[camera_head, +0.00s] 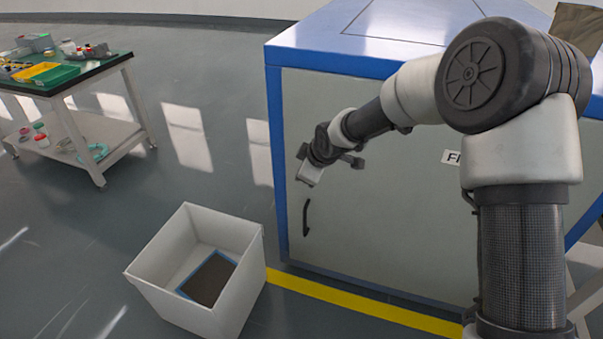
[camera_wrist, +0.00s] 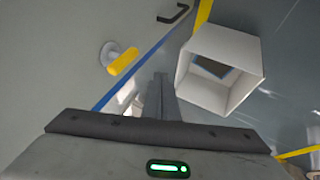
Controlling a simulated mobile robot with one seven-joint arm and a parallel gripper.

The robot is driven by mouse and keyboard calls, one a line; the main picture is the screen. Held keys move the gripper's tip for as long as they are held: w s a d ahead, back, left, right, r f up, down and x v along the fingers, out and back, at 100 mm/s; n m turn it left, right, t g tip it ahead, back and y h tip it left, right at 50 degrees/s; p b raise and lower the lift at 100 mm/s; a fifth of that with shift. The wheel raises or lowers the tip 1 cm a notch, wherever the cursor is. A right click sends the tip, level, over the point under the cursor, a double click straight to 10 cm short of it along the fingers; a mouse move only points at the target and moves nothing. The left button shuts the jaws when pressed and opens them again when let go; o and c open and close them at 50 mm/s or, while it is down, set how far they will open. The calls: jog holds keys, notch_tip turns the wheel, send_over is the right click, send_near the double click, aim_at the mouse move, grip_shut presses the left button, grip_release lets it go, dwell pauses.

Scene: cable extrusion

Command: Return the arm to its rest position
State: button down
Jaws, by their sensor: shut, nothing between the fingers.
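My arm reaches from the right side of the head view, in front of a grey cabinet with a blue frame. My gripper (camera_head: 309,174) hangs at the arm's end near the cabinet's left front edge, above a white open box. In the wrist view my gripper's dark fingers (camera_wrist: 160,95) are together with nothing between them. The fingertips are small in the head view.
The cabinet (camera_head: 400,200) has a black handle (camera_head: 306,217). The white box (camera_head: 245,290) on the floor holds a dark, blue-edged panel (camera_head: 208,279). The wrist view shows a yellow knob (camera_wrist: 123,62). A cluttered workbench (camera_head: 120,62) stands left; floor between is clear.

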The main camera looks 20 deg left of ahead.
jog(key=s+d+r+m+h, duration=0.1)
jog(key=s+d+r+m, duration=0.25)
jog(key=d+r, duration=0.35)
jog(key=s+d+r+m+t+h, duration=0.15)
jog(key=s+d+r, duration=0.3)
jog(key=d, duration=0.45)
jog(key=s+d+r+m+h, duration=0.2)
jog(key=s+d+r+m, duration=0.1)
jog(key=d+r, duration=0.45)
jog(key=s+d+r+m+p, duration=0.1)
jog(key=s+d+r+m, duration=0.1)
jog(key=s+d+m, duration=0.6)
jog(key=s+d+r+m, duration=0.15)
jog(key=s+d, duration=0.25)
jog(key=s, duration=0.8)
notch_tip(320, 180, up, 22)
jog(key=p, duration=2.2)
jog(key=shift+w+d+f+g, duration=0.15)
jog(key=shift+w+d+g, duration=0.1)
jog(key=shift+g, duration=0.2)
jog(key=c, duration=2.5)
grip_release()
jog(key=shift+h, duration=0.25)
